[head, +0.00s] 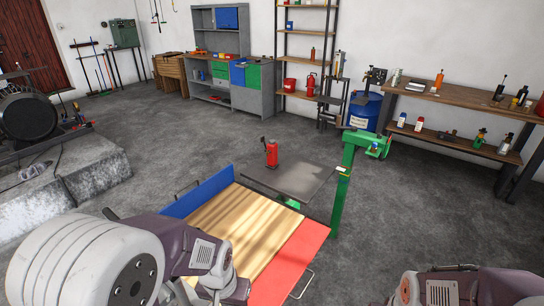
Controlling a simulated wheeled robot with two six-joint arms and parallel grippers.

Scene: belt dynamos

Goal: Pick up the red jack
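The red jack (271,154) stands upright on a dark grey tabletop (305,182), near its back left part. It is a small red bottle-shaped body with a dark top. Nothing touches it from my arms. My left arm comes in at the lower left and my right arm at the lower right, both well in front of the jack. The fingers of both grippers are out of the picture, so their state does not show.
A wooden platform (238,222) with a blue side (198,193) and a red side (302,252) lies between me and the dark tabletop. A green post (343,185) rises right of the tabletop. Another red item (311,85) stands on the back shelf. Grey floor is open at right.

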